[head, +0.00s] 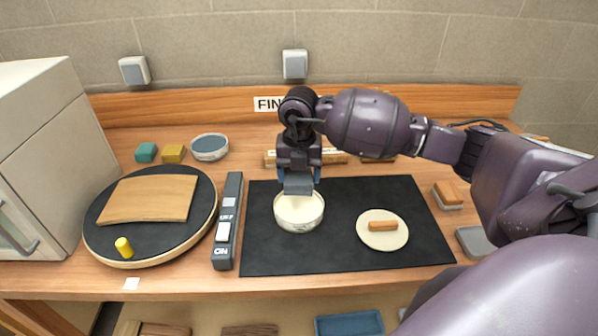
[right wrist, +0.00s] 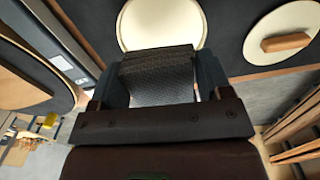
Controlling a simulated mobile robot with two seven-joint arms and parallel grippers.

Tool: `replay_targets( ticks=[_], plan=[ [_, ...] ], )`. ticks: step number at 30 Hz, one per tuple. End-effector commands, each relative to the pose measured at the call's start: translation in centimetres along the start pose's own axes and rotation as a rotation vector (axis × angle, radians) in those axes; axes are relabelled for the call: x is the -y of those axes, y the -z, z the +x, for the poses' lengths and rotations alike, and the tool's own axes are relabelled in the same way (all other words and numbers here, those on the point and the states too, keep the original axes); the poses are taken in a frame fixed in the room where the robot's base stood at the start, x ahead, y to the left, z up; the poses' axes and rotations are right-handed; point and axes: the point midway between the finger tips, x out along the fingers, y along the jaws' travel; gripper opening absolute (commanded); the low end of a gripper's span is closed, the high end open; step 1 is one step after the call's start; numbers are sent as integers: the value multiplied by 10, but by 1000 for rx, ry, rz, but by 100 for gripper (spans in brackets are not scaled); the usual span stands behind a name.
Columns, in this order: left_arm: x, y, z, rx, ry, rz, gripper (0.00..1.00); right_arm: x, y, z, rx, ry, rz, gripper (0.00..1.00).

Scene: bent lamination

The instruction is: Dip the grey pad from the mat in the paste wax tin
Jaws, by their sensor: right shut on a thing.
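My right gripper (head: 298,178) is shut on the grey pad (head: 298,187), holding it above the round cream paste wax tin (head: 299,222). The pad's lower edge overlaps the tin's far rim in the head view; I cannot tell whether it touches the wax. In the right wrist view, the grey pad (right wrist: 160,80) sits between the two fingers, with the cream wax of the tin (right wrist: 162,22) just beyond it. The tin stands on the black mat (head: 345,258). My left gripper is out of view.
A cream disc with a wooden handle (head: 382,239) lies on the mat. A long grey ON/OFF switch (head: 228,215) and a turntable (head: 95,225) bearing a bent wooden sheet (head: 150,198) are left. The mat's front is clear.

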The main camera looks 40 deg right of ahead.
Motion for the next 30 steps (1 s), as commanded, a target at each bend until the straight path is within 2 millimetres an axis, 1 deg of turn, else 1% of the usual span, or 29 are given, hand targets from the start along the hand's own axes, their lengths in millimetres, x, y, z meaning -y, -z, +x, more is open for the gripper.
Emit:
replay_targets(
  ticks=[5,18,23,30],
  plan=[
    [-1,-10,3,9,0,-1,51,0,0,12,-2,1,-3,53],
    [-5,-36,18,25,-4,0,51,0,1,52,-3,2,-5,53],
    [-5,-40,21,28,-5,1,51,0,0,58,-2,1,-5,53],
    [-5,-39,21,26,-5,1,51,0,0,58,0,0,-5,53]
  ],
)
